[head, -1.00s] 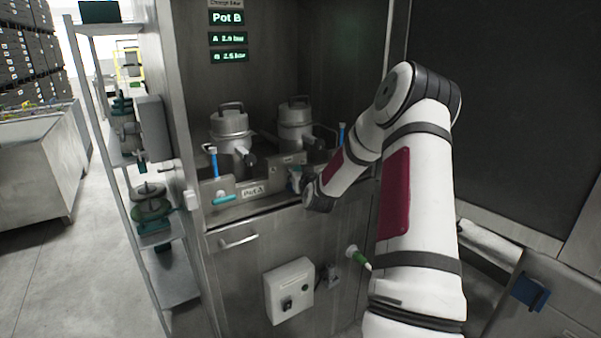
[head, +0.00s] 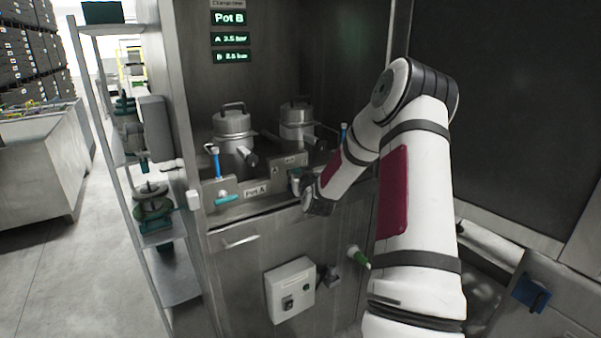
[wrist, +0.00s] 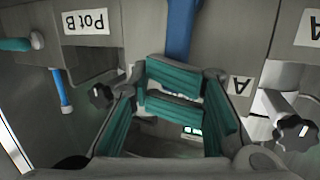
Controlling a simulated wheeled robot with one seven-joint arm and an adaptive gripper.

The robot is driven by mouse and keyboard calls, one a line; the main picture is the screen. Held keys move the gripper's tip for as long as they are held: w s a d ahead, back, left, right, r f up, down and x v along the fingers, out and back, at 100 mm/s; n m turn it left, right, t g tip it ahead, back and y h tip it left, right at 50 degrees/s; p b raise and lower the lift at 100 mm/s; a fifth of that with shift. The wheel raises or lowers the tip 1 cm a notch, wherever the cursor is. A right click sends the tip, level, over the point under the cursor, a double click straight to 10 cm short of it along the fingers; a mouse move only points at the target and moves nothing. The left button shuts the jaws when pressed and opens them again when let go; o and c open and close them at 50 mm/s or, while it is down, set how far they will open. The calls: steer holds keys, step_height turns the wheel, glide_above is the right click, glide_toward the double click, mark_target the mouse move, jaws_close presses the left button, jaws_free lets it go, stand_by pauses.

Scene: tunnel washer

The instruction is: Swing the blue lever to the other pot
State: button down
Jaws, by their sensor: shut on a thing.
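The blue lever (wrist: 180,30) comes down from the top middle of the wrist view, and its end runs in behind my gripper's teal pads. My gripper (wrist: 173,92) is shut on it; the pads hide the gripped part. In the head view my gripper (head: 297,181) is at the front panel between the two pots, largely covered by my own wrist, and the lever cannot be made out there. The left pot (head: 232,128) stands behind a "Pot A" label (head: 257,192).
A display (head: 230,18) above reads "Pot B", with two pressure lines below. A thin blue-stemmed fitting (head: 216,162) with a teal handle (head: 228,198) is left of my gripper. Black knobs (wrist: 297,131) flank the jaws. A shelf rack (head: 165,240) stands at left.

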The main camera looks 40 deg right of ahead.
steer(key=shift+s+a, duration=0.35)
steer(key=shift+a, duration=0.45)
steer(key=shift+w+a+r, duration=0.1)
steer(key=shift+w+a, duration=0.15)
steer(key=shift+a, duration=0.55)
stand_by(0.7)
steer(key=shift+w+a+f, duration=0.15)
steer(key=shift+a+f, duration=0.05)
steer(key=shift+a, duration=0.4)
steer(key=shift+w+a+f, duration=0.1)
steer(key=shift+a+f, duration=0.1)
steer(key=shift+a, duration=0.35)
stand_by(1.6)
steer(key=shift+w+a+f+b, duration=0.1)
steer(key=shift+a+f+b, duration=0.25)
steer(key=shift+a+b, duration=0.1)
steer(key=shift+d+r, duration=0.1)
steer(key=shift+s+d+r+p, duration=0.2)
steer(key=shift+d+r+p, duration=0.15)
steer(key=shift+d+r, duration=0.25)
steer(key=p+v, duration=0.4)
steer(key=v, duration=0.6)
stand_by(0.3)
